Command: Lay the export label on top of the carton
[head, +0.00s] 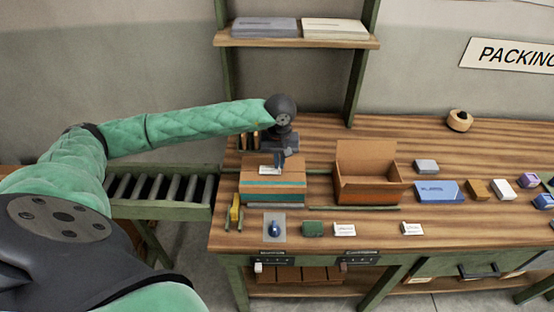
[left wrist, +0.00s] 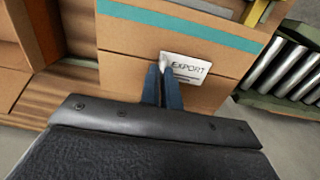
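The closed cardboard carton (head: 290,172) with a teal band sits at the left end of the workbench; its top also fills much of the left wrist view (left wrist: 125,58). The white export label (left wrist: 187,68), printed EXPORT, is over the carton's top; it also shows small in the head view (head: 269,170). My left gripper (left wrist: 164,72) is above the carton, with its two fingers close together at the label's left edge, seemingly pinching it. I cannot tell whether the label fully touches the carton. In the head view the left gripper (head: 278,165) points down. My right gripper is not in view.
An open empty box (head: 366,190) stands right of the carton. A blue stamp or knob on a grey pad (head: 275,229), a green block (head: 312,229) and white cards (head: 344,230) lie in front. A roller conveyor (head: 160,190) adjoins the left. A shelf post rises behind.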

